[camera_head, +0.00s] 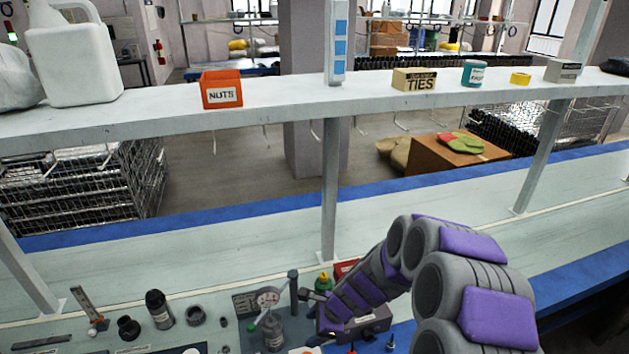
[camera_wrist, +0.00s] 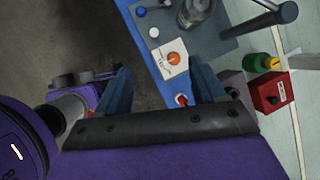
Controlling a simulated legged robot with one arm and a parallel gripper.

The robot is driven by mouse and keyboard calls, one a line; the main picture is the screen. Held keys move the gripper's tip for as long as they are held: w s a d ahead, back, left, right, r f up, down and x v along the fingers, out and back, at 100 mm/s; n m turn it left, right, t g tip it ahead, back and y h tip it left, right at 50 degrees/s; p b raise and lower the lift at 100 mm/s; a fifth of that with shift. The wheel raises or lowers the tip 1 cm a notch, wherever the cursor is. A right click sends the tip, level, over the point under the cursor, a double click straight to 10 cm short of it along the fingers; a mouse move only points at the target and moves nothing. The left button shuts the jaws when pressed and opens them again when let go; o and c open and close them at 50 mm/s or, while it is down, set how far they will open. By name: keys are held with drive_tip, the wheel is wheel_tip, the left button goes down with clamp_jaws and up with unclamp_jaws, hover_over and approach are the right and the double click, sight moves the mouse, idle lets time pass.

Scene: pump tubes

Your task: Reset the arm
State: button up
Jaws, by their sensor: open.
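My arm, purple and grey, reaches from the lower right of the head view to the bench's front part, with its purple far end low in the middle. The fingers are hard to make out there. In the wrist view my gripper (camera_wrist: 160,84) shows two dark blue fingers spread apart, with nothing held between them. Beyond and between them are the blue bench edge (camera_wrist: 147,62), a white panel with an orange knob (camera_wrist: 173,58) and a small red button (camera_wrist: 182,100).
A black cylinder (camera_head: 159,309) stands further left. A shelf (camera_head: 270,107) spans above; the bench behind is clear.

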drive_tip(key=s+d+r+n+g, duration=0.2)
drive_tip(key=s+r+n, duration=0.8)
drive_tip(key=s+r, duration=0.35)
drive_tip(key=s+d+r+n+h, duration=0.2)
drive_tip(key=s+d, duration=0.4)
drive_tip(key=s, duration=0.4)
drive_tip(key=s+d+r+n+g+h, duration=0.1)
drive_tip(key=s+d+r+n+h, duration=0.2)
drive_tip(key=s, duration=0.7)
drive_tip(key=d+r+n, duration=0.2)
drive_tip(key=d, duration=0.1)
drive_tip(key=shift+r+n, duration=0.25)
drive_tip(key=shift+n, duration=0.15)
